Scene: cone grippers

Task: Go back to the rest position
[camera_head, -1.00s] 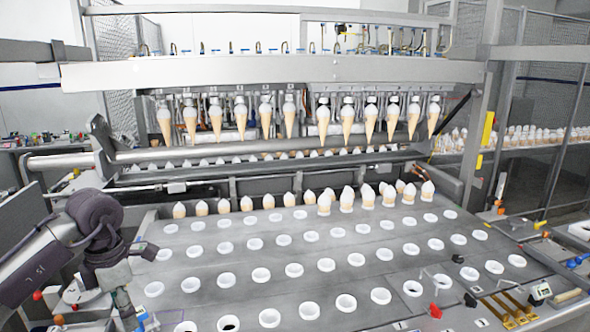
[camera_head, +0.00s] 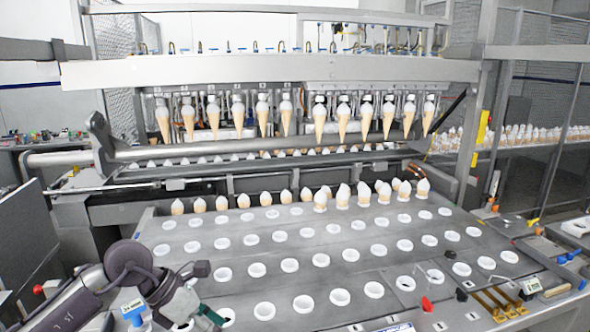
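My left arm comes in from the lower left with a large dark round joint. My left gripper (camera_head: 200,312) is at its end, low over the near left part of the grey holed plate (camera_head: 300,240). The fingers are partly cut off and blurred into dark links, so I cannot tell their opening, and no held cone is visible there. My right arm and gripper are outside the picture. Cones with white tops (camera_head: 263,118) hang in a row from the machine's bar. More cones (camera_head: 320,201) stand upright in the far rows of the plate, with a few in a second row.
White rings (camera_head: 303,304) fill the nearer rows and look empty. A red knob (camera_head: 427,304) and brass-coloured bars (camera_head: 497,303) are at the near right. A grey panel (camera_head: 25,237) stands at the left edge. More cones (camera_head: 505,136) are behind the frame at right.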

